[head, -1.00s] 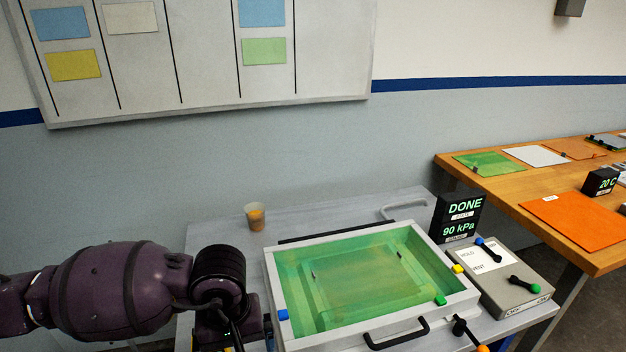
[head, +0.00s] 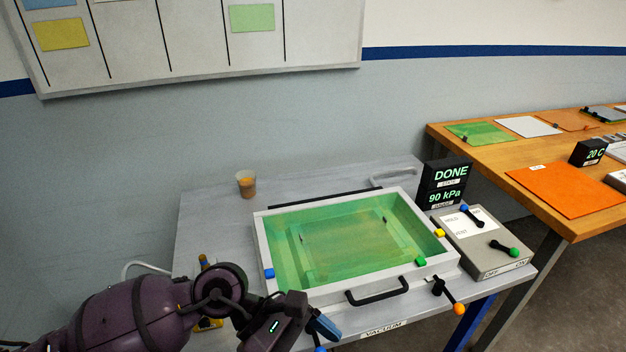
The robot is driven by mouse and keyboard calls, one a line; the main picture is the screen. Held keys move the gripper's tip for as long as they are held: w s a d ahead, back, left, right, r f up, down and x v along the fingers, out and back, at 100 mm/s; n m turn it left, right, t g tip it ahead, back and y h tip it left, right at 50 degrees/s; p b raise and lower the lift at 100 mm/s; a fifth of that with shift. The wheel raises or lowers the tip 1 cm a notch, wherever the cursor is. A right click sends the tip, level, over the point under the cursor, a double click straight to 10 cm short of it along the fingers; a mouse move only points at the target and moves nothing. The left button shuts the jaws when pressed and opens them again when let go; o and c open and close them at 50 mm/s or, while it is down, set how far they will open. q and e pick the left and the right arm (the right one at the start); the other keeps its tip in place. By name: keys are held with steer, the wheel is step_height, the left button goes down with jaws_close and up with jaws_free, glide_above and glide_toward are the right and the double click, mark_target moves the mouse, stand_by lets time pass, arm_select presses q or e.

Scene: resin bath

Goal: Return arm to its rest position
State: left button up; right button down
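My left arm comes in from the lower left in the head view. Its wrist and gripper (head: 318,327) are at the front left corner of the bath, low in the picture. The fingers are partly cut off by the lower edge and I cannot tell their opening. The resin bath (head: 262,240) is a light grey tray with green resin inside and a black handle (head: 377,291) at its front. My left gripper is in front of the bath and appears apart from it. My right gripper is not in view.
A control box (head: 488,258) with blue and green knobbed levers stands right of the bath. A black display (head: 447,182) reads DONE and 90 kPa. A cup (head: 246,185) stands behind left. An orange-knobbed valve (head: 447,294) sticks out in front. A wooden table (head: 540,185) with sheets is at right.

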arm_select(q)
steer(key=w+r+n+t+h, duration=0.5)
steer(key=n+h, duration=0.5)
steer(key=n, duration=0.5)
steer(key=w+a+f+n+t+y, duration=0.25)
steer(key=a+n+t+y, duration=0.2)
steer(key=n+t, duration=0.6)
steer(key=w+a+f+n+t+y, duration=0.25)
steer(key=a+n+t, duration=0.4)
steer(key=n, duration=0.65)
steer(key=s+a+f+n+g+y, duration=0.2)
steer(key=s+a+f+n+y, duration=0.4)
steer(key=f+n, duration=0.4)
steer(key=s+a+f+n+g+y, duration=0.3)
steer(key=s+a+f+n+y, duration=0.3)
steer(key=a+f+n, duration=0.4)
steer(key=shift+s+f+n+y, duration=0.4)
steer(key=shift+f+n+y, duration=0.3)
steer(key=shift+y, duration=0.2)
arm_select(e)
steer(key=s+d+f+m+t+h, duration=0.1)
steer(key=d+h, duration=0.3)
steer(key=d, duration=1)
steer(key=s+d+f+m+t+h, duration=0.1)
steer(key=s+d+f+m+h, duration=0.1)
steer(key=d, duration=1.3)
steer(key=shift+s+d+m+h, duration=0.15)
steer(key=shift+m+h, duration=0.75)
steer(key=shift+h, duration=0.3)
